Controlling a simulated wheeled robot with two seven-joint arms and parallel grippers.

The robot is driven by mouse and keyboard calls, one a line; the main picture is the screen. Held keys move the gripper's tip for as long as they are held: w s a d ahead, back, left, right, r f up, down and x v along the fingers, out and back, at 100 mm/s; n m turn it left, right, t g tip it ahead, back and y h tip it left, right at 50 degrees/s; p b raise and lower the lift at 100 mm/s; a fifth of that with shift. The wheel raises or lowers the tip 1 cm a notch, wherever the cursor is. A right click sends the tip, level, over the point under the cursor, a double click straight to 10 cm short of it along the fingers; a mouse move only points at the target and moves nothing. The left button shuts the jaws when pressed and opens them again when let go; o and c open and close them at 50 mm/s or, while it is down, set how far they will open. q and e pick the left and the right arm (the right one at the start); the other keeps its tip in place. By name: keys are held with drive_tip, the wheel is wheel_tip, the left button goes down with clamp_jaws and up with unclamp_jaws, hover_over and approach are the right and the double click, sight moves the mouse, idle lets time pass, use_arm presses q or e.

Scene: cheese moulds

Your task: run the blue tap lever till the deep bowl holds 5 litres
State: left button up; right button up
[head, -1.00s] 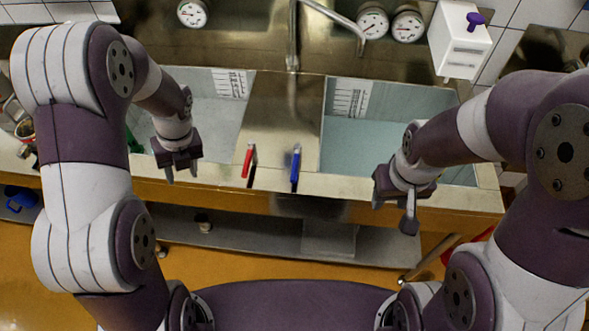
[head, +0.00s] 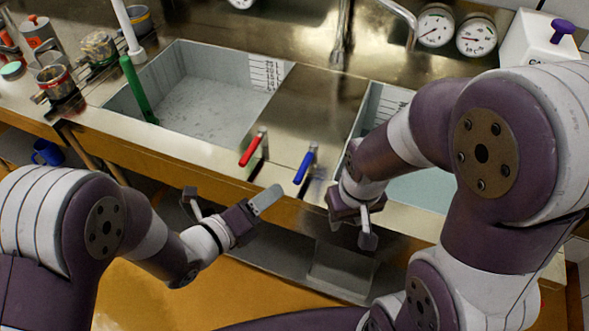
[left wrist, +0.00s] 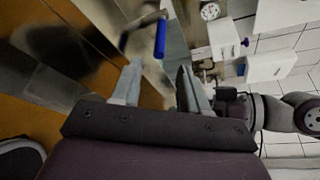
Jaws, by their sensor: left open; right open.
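The blue tap lever (head: 305,165) stands on the counter front between two basins, right of the red lever (head: 250,150). It also shows in the left wrist view (left wrist: 160,38), just beyond my open fingers. My left gripper (head: 232,199) is open and empty, in front of the counter and apart from the lever. My right gripper (head: 352,229) is open and empty before the right basin. The left basin (head: 205,105) has a grey bottom and a wall scale. The right basin (head: 420,190) holds pale bluish water, largely hidden by my right arm. I cannot tell which is the deep bowl.
A metal tap spout (head: 400,18) reaches right over the back counter. Gauges (head: 435,28) sit on the back wall. Pots and jars (head: 55,82) crowd the left counter. A lower shelf (head: 340,265) lies under the front edge.

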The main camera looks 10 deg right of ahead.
sight(304, 167)
use_arm(q)
drive_tip(key=p+x, duration=0.1)
drive_tip(key=x, duration=1.1)
drive_tip(key=shift+w+d+r, duration=0.1)
drive_tip(key=shift+w+d, duration=0.1)
clamp_jaws()
